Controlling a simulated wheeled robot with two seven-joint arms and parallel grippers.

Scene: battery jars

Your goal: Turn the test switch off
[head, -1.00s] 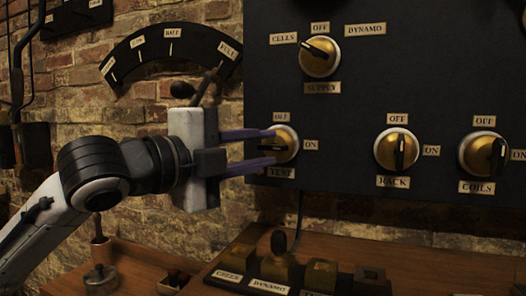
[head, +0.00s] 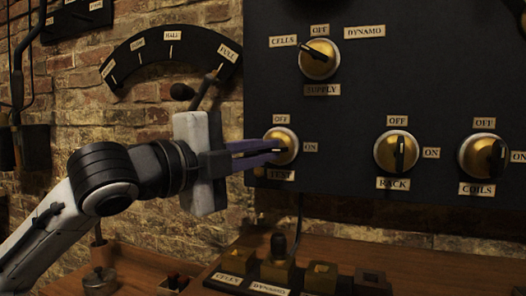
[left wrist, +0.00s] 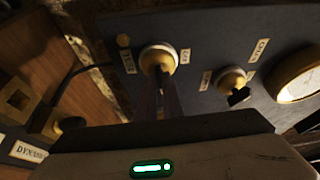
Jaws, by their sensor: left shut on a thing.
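The test switch (head: 286,136) is a brass knob with a pale rim, low on the left of the dark panel, with labels OFF above, ON at its right and TEST below. It also shows in the left wrist view (left wrist: 158,54). My left gripper (head: 274,152) reaches in from the left, its purple fingers shut on the test switch's handle. The gripper is tilted a little. The fingers hide most of the handle, so I cannot tell its exact angle. My right gripper is in neither view.
The supply knob (head: 317,65) is above, and the rack (head: 390,152) and coils (head: 476,154) knobs are to the right. A lever (head: 205,90) on the curved scale stands close above my gripper. A wooden bench (head: 420,262) with labelled blocks lies below.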

